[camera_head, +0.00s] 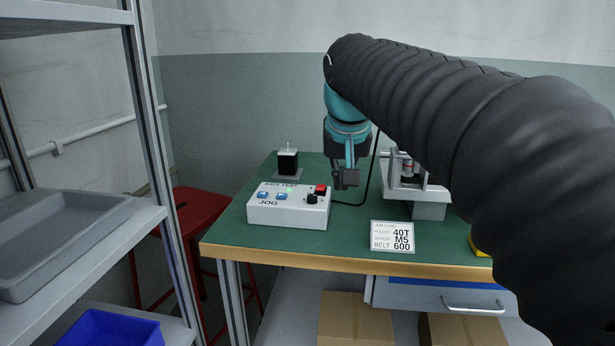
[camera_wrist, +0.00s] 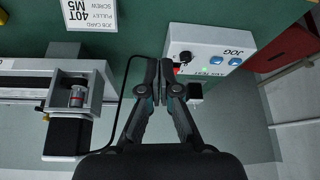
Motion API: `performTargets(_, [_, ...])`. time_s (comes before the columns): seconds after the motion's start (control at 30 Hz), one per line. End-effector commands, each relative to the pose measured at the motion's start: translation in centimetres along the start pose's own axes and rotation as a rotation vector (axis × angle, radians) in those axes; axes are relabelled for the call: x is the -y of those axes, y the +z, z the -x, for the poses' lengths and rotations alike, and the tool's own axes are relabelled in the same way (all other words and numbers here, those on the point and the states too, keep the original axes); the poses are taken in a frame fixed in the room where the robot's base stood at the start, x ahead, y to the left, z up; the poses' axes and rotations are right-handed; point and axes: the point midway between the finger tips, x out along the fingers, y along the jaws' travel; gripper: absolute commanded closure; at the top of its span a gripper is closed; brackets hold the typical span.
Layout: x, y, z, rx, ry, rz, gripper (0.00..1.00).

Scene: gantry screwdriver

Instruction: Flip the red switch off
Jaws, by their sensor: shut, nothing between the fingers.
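The red switch (camera_head: 321,188) sits at the back right corner of a white control box (camera_head: 262,212) on the green bench. In the wrist view a small bit of the red switch (camera_wrist: 176,71) shows beside my fingers, the rest hidden. The box (camera_wrist: 215,37) also carries a black knob (camera_head: 312,198), two blue buttons and a lit green lamp (camera_head: 290,190). My gripper (camera_head: 346,184) is shut and empty, pointing down just right of the box. In the wrist view my gripper (camera_wrist: 159,66) appears beside the box's edge; I cannot tell whether it touches.
A black cable runs on the bench right of the box. A metal fixture (camera_head: 430,208) stands to the right, a job card (camera_head: 392,236) near the front edge. A black motor (camera_head: 288,162) stands behind the box. A shelf with a grey tray (camera_head: 62,245) is at left.

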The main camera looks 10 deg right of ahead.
Motion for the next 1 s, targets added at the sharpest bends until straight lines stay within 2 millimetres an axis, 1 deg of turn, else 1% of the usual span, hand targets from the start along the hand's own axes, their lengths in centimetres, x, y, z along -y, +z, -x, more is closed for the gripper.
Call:
performTargets(0.03, [0.5, -2.5, -0.1, 0.002, 0.007, -0.013, 1.0])
performTargets(0.07, [0.7, -3.7, -0.1, 0.003, 0.013, -0.023, 1.0])
performTargets(0.1, [1.0, -5.3, -0.2, 0.003, 0.02, -0.036, 1.0])
performTargets(0.2, [1.7, -8.8, -0.5, 0.003, 0.034, -0.066, 1.0])
performTargets(0.3, [2.3, -11.4, -0.9, 0.002, 0.047, -0.093, 1.0])
performTargets(0.4, [2.7, -13.2, -1.3, 0.001, 0.056, -0.114, 1.0])
performTargets(0.5, [3.0, -14.2, -1.5, 0.0, 0.061, -0.127, 1.0])
performTargets(0.6, [3.0, -14.6, -1.6, 0.0, 0.064, -0.134, 1.0])
performTargets(1.0, [3.0, -14.6, -1.9, -0.001, 0.065, -0.135, 1.0])
